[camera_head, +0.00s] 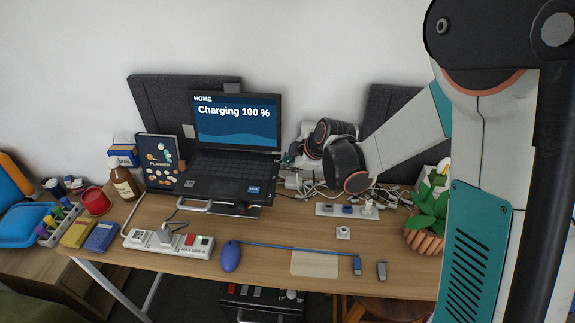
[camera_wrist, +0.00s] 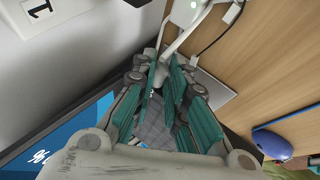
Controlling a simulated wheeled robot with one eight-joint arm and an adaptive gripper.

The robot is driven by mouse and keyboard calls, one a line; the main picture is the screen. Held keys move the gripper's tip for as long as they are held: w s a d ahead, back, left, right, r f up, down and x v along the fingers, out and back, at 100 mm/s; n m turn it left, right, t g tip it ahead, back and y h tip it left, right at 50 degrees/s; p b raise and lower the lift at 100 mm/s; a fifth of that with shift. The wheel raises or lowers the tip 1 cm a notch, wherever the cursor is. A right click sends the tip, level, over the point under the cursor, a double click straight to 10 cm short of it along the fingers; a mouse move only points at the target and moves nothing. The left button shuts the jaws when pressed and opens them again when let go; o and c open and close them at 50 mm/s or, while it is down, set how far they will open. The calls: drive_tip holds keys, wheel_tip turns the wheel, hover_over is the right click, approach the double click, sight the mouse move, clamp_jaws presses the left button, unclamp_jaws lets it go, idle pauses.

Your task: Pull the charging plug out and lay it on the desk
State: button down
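The black laptop (camera_head: 235,175) stands open on the desk (camera_head: 180,215), and its screen reads "Charging 100 %". My gripper (camera_head: 287,160) is at the laptop's right edge, partly hidden by my own wrist. In the wrist view, its teal fingers (camera_wrist: 163,70) point at a pale plug or cable piece (camera_wrist: 183,38) at their tips. I cannot tell whether they grip it or only stand around it. The charging plug is not clearly distinguishable in the head view.
White cables and an adapter (camera_head: 293,181) crowd the desk behind my wrist. Bare wood shows along the front between mouse and laptop.

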drive_tip(key=shift+d, duration=0.15)
drive_tip(key=shift+s+d, duration=0.25)
drive_tip(key=shift+d, duration=0.95)
drive_tip(key=shift+s+d, duration=0.25)
drive_tip(key=shift+d, duration=0.9)
drive_tip(key=s+f+n+g, duration=0.1)
drive_tip(key=s+f+g, duration=0.1)
drive_tip(key=s, duration=0.5)
drive_tip(key=s+d+f+n+g+b, duration=0.1)
drive_tip(key=s+f+n+g, duration=0.1)
drive_tip(key=s, duration=0.6)
drive_tip(key=s+d+f+n+g, duration=0.1)
drive_tip(key=s+f+g, duration=0.2)
drive_tip(key=s, duration=0.4)
drive_tip(key=shift+s+d+f+n+g+y, duration=0.15)
drive_tip(key=shift+s+f+n+g+y, duration=0.2)
drive_tip(key=shift+g, duration=0.25)
drive_tip(key=shift+f, duration=0.65)
drive_tip(key=shift+f, duration=0.25)
drive_tip(key=shift+f, duration=0.3)
drive_tip(key=shift+f, duration=0.5)
